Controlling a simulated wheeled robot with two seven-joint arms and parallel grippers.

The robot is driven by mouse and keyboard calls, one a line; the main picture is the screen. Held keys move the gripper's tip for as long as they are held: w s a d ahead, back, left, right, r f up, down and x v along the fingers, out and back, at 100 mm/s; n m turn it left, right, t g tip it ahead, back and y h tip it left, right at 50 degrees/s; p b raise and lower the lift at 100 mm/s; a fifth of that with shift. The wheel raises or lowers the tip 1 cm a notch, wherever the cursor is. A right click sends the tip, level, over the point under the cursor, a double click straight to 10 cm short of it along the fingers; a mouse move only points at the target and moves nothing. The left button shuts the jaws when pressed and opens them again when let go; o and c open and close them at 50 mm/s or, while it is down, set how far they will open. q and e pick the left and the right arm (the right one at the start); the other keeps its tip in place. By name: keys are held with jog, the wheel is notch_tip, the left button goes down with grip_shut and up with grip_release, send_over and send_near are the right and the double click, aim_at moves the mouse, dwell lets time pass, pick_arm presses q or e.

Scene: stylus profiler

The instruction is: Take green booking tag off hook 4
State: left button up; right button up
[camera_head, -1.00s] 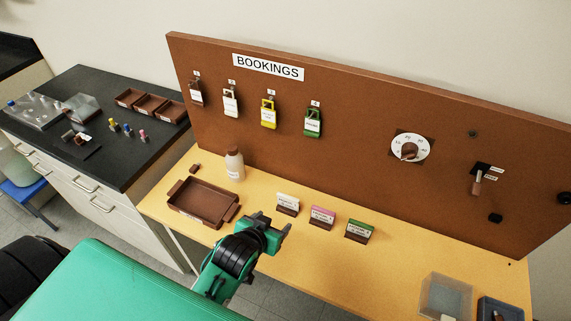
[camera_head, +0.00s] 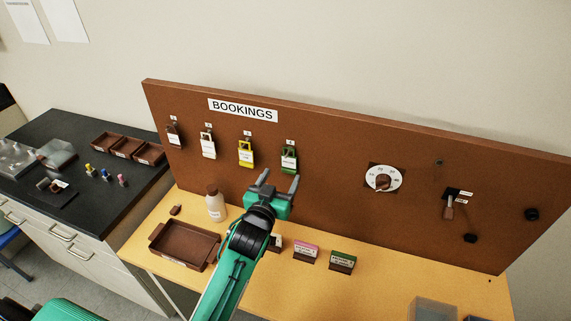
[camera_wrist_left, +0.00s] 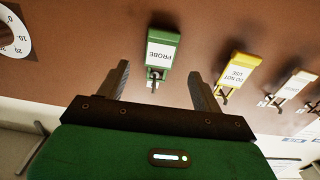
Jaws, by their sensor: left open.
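The green booking tag (camera_head: 289,159) hangs on the fourth hook of the brown BOOKINGS board, at the right end of the row. My left gripper (camera_head: 280,181) is open and empty, just below and in front of the tag. In the left wrist view the tag (camera_wrist_left: 161,52) has a white label reading PROBE, upside down. It appears between the two spread fingertips (camera_wrist_left: 158,74) and beyond them, with no visible contact. Its loop end points toward the gripper there. My right gripper is not in view.
A yellow tag (camera_head: 246,153) hangs close left of the green one, with white and brown tags farther left. A dial (camera_head: 383,178) is on the board to the right. Below are a bottle (camera_head: 215,204), a brown tray (camera_head: 157,236) and small label stands.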

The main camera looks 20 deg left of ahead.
aim_at(289, 161)
pick_arm(q)
jog(key=shift+w+p, duration=0.65)
jog(key=shift+w, duration=2)
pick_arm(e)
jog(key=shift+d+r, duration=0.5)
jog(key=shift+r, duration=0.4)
pick_arm(q)
jog(key=c, duration=1)
jog(key=shift+o, duration=1)
grip_shut()
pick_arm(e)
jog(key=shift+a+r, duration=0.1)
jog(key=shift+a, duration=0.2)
pick_arm(q)
jog(key=shift+s+d+r, duration=0.1)
jog(key=shift+s+r, duration=0.1)
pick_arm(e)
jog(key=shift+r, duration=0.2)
pick_arm(q)
jog(key=shift+s+r+p, duration=0.25)
jog(key=shift+s+p, duration=0.15)
jog(key=shift+p, duration=0.25)
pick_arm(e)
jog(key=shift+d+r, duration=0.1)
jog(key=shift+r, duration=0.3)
pick_arm(q)
jog(key=shift+s+r, duration=0.1)
jog(key=shift+s, duration=0.05)
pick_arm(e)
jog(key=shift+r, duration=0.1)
